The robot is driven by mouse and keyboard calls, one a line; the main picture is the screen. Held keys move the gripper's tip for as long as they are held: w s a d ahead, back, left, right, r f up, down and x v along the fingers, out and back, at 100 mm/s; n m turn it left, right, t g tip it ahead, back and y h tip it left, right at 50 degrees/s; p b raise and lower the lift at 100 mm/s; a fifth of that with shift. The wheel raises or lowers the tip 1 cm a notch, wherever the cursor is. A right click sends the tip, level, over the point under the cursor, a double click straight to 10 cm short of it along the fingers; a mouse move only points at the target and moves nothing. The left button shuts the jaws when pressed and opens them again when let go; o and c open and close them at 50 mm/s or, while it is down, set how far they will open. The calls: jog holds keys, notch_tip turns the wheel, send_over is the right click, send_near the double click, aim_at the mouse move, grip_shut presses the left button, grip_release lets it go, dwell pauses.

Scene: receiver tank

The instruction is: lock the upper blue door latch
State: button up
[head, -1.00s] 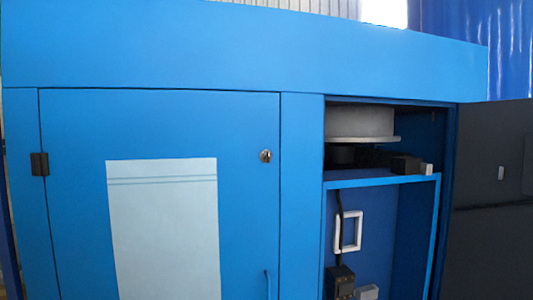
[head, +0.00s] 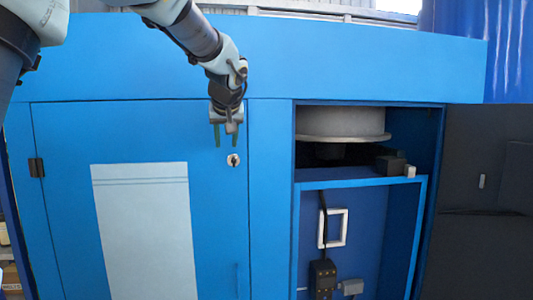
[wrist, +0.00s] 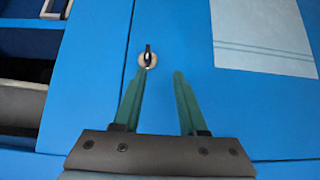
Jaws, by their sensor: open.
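The upper latch (head: 233,160) is a small round metal fitting with a dark key-like tab, near the upper right edge of the closed blue door (head: 140,130). It also shows in the wrist view (wrist: 147,59), with its tab pointing along the picture's vertical. My gripper (head: 225,143) is open and empty, just above the latch in the head view. In the wrist view my gripper's two green fingers (wrist: 162,72) are spread apart. The left fingertip is close to the latch. I cannot tell whether it touches.
A pale panel (head: 145,230) is on the closed door, and a black hinge (head: 36,167) is at its left edge. To the right is an open compartment with a white round drum (head: 342,123) and a blue shelf (head: 360,182). A dark open door (head: 485,200) stands at far right.

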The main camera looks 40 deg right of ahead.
aim_at(234, 158)
jog(key=p+x, duration=0.1)
jog(key=x, duration=0.2)
jog(key=d+p+x, duration=0.1)
jog(key=p+x, duration=0.1)
jog(key=x, duration=0.1)
jog(key=d+p+x, duration=0.1)
jog(key=x, duration=0.3)
jog(key=shift+s+d+r, duration=0.2)
jog(key=shift+s+r, duration=0.05)
grip_shut()
